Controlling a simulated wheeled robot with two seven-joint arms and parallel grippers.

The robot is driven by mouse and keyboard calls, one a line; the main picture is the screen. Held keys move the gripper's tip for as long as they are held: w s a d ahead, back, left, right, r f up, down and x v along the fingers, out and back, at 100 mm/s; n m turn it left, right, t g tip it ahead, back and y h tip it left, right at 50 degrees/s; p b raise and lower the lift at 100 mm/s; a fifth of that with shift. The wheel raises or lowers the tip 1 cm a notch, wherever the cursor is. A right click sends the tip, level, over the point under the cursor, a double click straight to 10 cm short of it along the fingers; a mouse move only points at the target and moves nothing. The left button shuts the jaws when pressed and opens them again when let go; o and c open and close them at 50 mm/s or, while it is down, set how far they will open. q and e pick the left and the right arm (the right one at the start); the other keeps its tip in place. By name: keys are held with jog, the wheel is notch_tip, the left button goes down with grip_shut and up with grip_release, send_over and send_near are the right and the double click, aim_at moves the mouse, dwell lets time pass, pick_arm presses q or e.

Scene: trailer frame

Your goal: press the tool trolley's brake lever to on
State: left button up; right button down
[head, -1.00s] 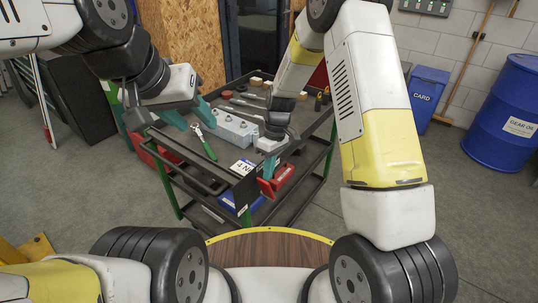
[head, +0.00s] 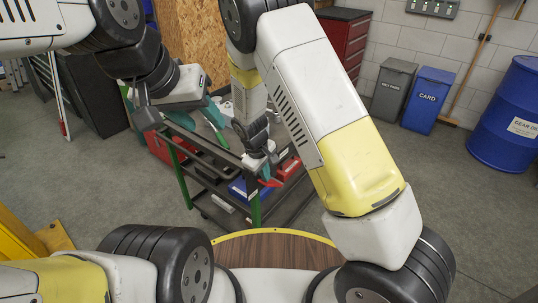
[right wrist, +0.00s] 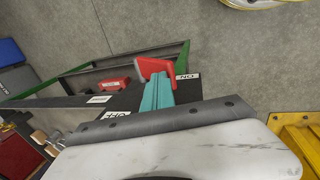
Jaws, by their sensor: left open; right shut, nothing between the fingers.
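The dark tool trolley (head: 196,142) stands ahead of me, much of its top hidden behind my arms. Its red brake lever (right wrist: 152,68) shows in the right wrist view at the trolley's edge, beside the white ON label (right wrist: 187,76). The OFF label (right wrist: 117,115) is nearer the camera. The lever is also partly visible in the head view (head: 270,183). My right gripper (right wrist: 158,86) is shut and empty, its teal fingertips over or against the lever; contact cannot be told. My left gripper (head: 199,118) is open over the trolley's left part.
Red and blue boxes sit on the trolley's lower shelves, including a red one (right wrist: 113,86). A grey bin (head: 391,91), a blue CARD bin (head: 428,99) and a blue drum (head: 508,115) stand at right. The floor between trolley and bins is clear.

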jog(key=s+a+f, duration=0.2)
jog(key=s+f, duration=0.1)
jog(key=f, duration=0.2)
jog(key=shift+s+a, duration=0.15)
jog(key=shift+s, duration=0.15)
dwell(0.5)
jog(key=r, duration=0.2)
jog(key=w+r, duration=0.1)
jog(key=r, duration=0.2)
jog(key=shift+w+d, duration=0.1)
jog(key=shift+d, duration=0.1)
jog(key=s+a+r, duration=0.3)
jog(key=s+r, duration=0.2)
jog(key=r, duration=0.2)
jog(key=shift+s+a, duration=0.15)
jog(key=shift+a, duration=0.15)
